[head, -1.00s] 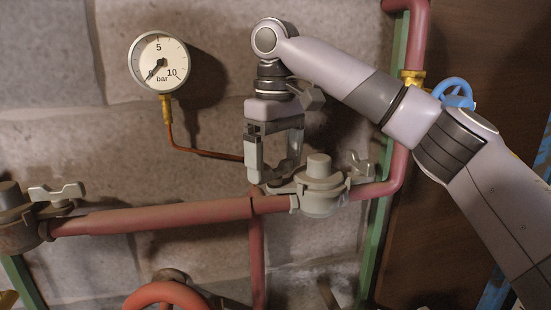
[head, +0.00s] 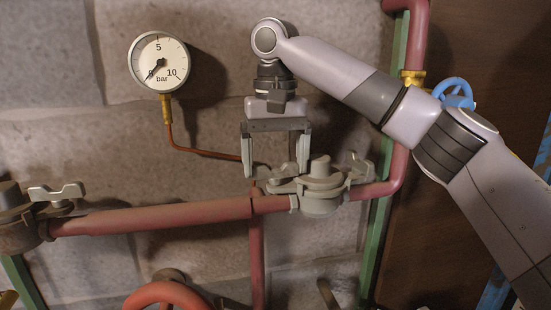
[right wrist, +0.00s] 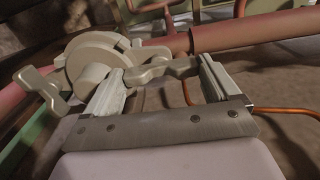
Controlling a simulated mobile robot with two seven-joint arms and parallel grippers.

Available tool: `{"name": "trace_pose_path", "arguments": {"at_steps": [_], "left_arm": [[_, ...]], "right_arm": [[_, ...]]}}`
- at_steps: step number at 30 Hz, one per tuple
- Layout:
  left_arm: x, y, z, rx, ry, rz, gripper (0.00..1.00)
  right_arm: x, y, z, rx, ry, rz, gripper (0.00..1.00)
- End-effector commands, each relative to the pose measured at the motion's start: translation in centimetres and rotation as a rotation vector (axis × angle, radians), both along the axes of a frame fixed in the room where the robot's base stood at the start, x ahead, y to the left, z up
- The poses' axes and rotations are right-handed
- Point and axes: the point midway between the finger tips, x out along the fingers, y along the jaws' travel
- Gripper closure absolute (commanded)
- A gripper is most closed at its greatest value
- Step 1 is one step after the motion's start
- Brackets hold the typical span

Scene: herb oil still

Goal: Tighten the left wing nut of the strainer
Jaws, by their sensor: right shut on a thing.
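The strainer (head: 320,195) is a pale grey metal body in the red pipe, with a round cap and a wing nut on each side. Its left wing nut (head: 275,172) is under my right gripper (head: 276,174), which points down from above. In the right wrist view, the left wing nut (right wrist: 160,70) lies between the two fingers of the right gripper (right wrist: 165,77), which is shut on it across its wings. The strainer body (right wrist: 92,62) is beside the left-hand finger there. The right wing nut (head: 358,168) stands free. My left gripper is not in view.
A pressure gauge (head: 158,62) hangs on the stone wall at upper left, its thin copper tube running down behind the gripper. Another fitting with a wing nut (head: 56,193) is at far left. A red handwheel (head: 165,293) is at the bottom. A blue handwheel (head: 455,90) is behind my arm.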

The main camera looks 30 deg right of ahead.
Motion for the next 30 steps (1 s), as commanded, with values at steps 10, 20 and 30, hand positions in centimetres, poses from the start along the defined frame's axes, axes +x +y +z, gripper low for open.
{"name": "trace_pose_path", "arguments": {"at_steps": [10,20,30], "left_arm": [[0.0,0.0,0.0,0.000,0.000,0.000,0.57],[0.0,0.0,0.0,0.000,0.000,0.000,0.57],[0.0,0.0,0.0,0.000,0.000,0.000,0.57]], "right_arm": [[0.0,-0.1,0.0,0.000,-0.002,-0.015,0.41],[0.0,-0.1,0.0,0.000,-0.002,-0.012,0.00],[0.0,0.0,2.9,-0.002,-0.006,-0.013,0.00]]}}
